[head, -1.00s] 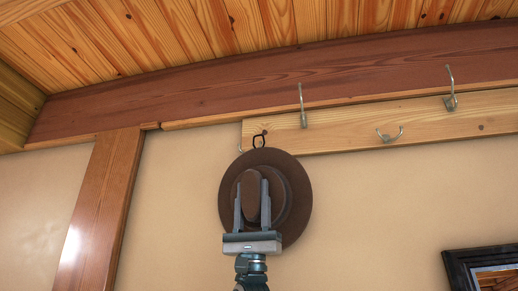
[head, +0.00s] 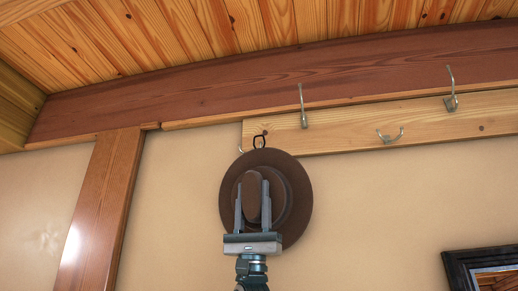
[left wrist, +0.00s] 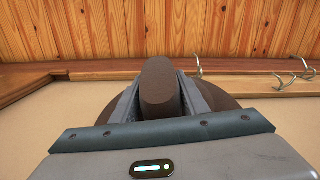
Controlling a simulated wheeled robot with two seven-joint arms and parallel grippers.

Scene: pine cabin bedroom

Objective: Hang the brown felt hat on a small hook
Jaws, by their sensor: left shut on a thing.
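The brown felt hat (head: 292,205) is upright against the wall side, its crown toward me and a small black loop (head: 259,141) at its top edge. My left gripper (head: 252,203) is shut on the hat's crown, one finger on each side. In the left wrist view the crown (left wrist: 160,88) sits between the two fingers, with the brim behind. The loop is in front of the left end of the light wooden rail (head: 350,125). A small hook tip (head: 241,149) shows just left of the loop; the rest of it is hidden. Whether the loop touches a hook cannot be told.
The rail also bears a tall hook (head: 302,107), a small double hook (head: 390,136) and another tall hook (head: 451,90). A dark beam (head: 200,98) runs above the rail. A black picture frame (head: 460,270) hangs at lower right. The wall around the hat is bare.

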